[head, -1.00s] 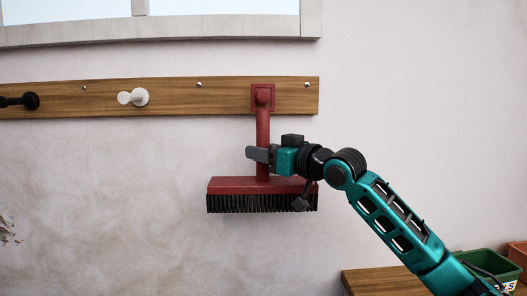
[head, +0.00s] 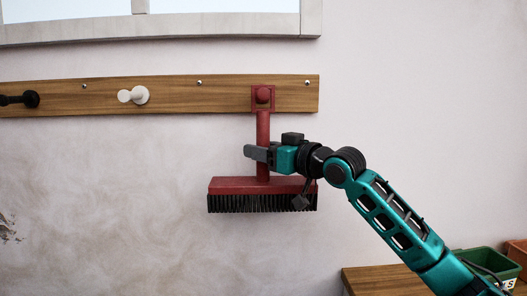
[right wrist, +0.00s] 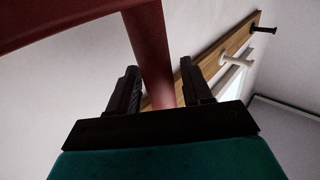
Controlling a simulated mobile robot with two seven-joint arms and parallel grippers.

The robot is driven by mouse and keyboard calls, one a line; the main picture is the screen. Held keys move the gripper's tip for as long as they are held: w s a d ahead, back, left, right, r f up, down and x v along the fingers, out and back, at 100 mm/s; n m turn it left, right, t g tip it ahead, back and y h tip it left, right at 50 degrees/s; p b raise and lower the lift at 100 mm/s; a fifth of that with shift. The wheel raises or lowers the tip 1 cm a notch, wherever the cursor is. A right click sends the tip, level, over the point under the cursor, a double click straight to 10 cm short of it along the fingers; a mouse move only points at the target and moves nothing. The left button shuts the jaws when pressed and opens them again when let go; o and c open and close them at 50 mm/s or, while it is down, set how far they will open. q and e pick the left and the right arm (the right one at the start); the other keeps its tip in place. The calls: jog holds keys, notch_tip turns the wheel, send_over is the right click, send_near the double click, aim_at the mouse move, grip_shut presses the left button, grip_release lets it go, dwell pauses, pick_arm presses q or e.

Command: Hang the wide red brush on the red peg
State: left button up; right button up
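The wide red brush (head: 262,186) hangs upright against the wall, black bristles down. The square loop at the top of its handle (head: 263,128) is around the red peg (head: 263,95), whose round end shows inside the loop. My right gripper (head: 257,153) is at the lower handle, just above the brush head. In the right wrist view the fingers (right wrist: 160,88) stand on either side of the handle (right wrist: 152,45), with narrow gaps showing, so it looks open. My left gripper is not in view.
The wooden rail (head: 200,97) also carries a white peg (head: 133,96) and a black peg (head: 22,100), both bare. A window (head: 160,28) is above. A wooden surface (head: 375,281) with a green bin (head: 488,262) is at lower right. The wall left of the brush is clear.

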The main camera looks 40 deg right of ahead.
jog(key=shift+o, duration=1.2)
jog(key=shift+f, duration=0.2)
jog(key=shift+s, duration=0.45)
pick_arm(q)
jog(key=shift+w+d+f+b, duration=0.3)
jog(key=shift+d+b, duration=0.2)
jog(key=shift+b, duration=0.6)
pick_arm(e)
jog(key=s+d, duration=0.1)
jog(key=s, duration=1.1)
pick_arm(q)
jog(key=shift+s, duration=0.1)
